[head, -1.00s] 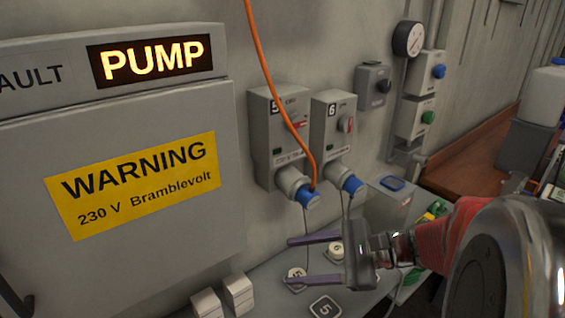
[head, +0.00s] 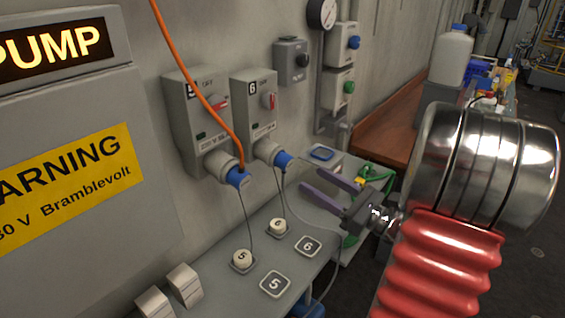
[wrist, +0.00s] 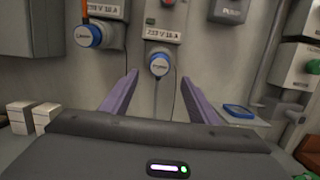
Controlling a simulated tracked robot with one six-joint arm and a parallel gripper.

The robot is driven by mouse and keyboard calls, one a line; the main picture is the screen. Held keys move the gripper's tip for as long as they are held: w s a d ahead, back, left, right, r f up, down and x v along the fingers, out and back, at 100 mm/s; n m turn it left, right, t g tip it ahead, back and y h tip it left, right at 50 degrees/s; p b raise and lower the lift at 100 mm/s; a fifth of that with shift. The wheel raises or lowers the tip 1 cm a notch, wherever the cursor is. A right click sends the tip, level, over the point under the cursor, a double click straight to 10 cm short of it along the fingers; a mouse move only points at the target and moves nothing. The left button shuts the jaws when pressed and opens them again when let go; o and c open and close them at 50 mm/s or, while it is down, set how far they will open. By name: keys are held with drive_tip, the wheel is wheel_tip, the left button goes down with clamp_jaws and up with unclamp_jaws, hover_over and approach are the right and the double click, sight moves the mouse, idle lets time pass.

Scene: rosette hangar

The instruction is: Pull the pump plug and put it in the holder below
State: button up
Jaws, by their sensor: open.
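Two blue plugs sit in sockets on the wall. The left plug (head: 237,177), with the orange cable, is in box 5 (head: 196,118); the right plug (head: 283,160) is in box 6 (head: 256,108). Their small labels are too blurred to tell surely which is the pump's. My gripper (head: 309,179) is open and empty, right of the right plug. In the wrist view the right plug (wrist: 159,65) shows between the fingertips, ahead of them.
A lit PUMP sign (head: 47,42) is on the grey cabinet at left. Square plates 5 (head: 275,284) and 6 (head: 308,246) lie on the ledge. Thin cords hang from the plugs. Two white blocks (head: 185,284) stand at the front left. A blue-edged tray (head: 321,154) lies right of the sockets.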

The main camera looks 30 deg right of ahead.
sight(290, 165)
drive_tip(key=shift+x, duration=4.5)
drive_tip(key=shift+f, duration=0.1)
drive_tip(key=shift+c, duration=0.5)
clamp_jaws()
drive_tip(key=shift+s, duration=0.15)
drive_tip(key=shift+s+d+f, duration=0.15)
drive_tip(key=shift+s+d, duration=0.15)
drive_tip(key=shift+s, duration=0.35)
drive_tip(key=shift+s+d, duration=0.1)
drive_tip(key=shift+s, duration=0.25)
